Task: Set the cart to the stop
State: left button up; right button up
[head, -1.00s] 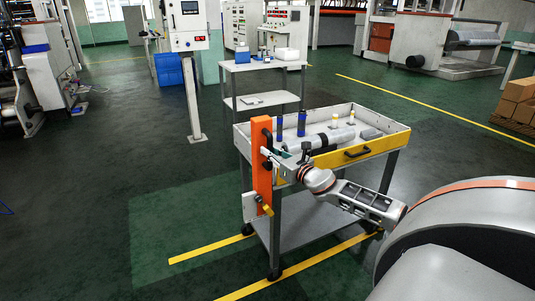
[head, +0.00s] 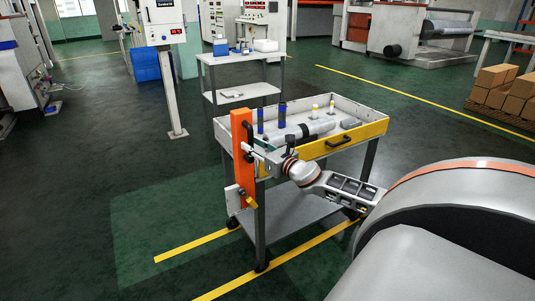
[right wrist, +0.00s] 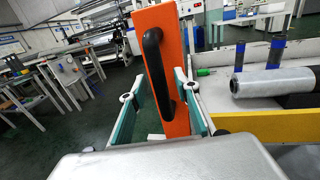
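The cart (head: 372,133) has a grey tray top, a yellow front, a lower shelf and castors. My right gripper (head: 262,153) is at this panel. In the right wrist view, the fingers of my right gripper (right wrist: 165,103) are apart, on either side of the orange panel (right wrist: 158,20) and its black handle (right wrist: 150,60). Contact with the handle cannot be told. My left gripper is out of view. I cannot make out a stop.
The tray holds a wrapped roll (head: 296,134) and blue-capped cylinders (head: 282,115). A small table (head: 240,58) stands close behind the cart. A control post (head: 170,80) stands to its left. Stacked boxes (head: 497,88) are at the far right. The floor to the left is clear.

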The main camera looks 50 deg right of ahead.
jog(key=s, duration=1)
jog(key=shift+s+a, duration=0.25)
jog(key=shift+a, duration=0.2)
jog(key=s+a+f+m+g, duration=0.2)
jog(key=s+a+f+m, duration=0.3)
jog(key=f, duration=0.3)
jog(key=s+a+f+m+g, duration=0.1)
jog(key=s+a+f+m, duration=0.2)
jog(key=a+f+m, duration=0.4)
jog(key=s+a+f+m+g, duration=0.25)
jog(key=s+f+m, duration=0.2)
jog(key=f, duration=0.45)
jog(key=s+a+f+m+y, duration=0.1)
jog(key=s+a+f+m, duration=0.1)
jog(key=a, duration=0.6)
jog(key=s+a+f+m+g+y, duration=0.1)
jog(key=s+a+f+m, duration=0.2)
jog(key=a+m, duration=0.4)
jog(key=s+a+f+m+g+y, duration=0.1)
jog(key=s+a+m, duration=0.3)
jog(key=a, duration=0.5)
jog(key=shift+s+f+m+y, duration=0.15)
jog(key=shift+f+m+y, duration=0.5)
jog(key=shift+f, duration=0.2)
jog(key=shift+c, duration=0.5)
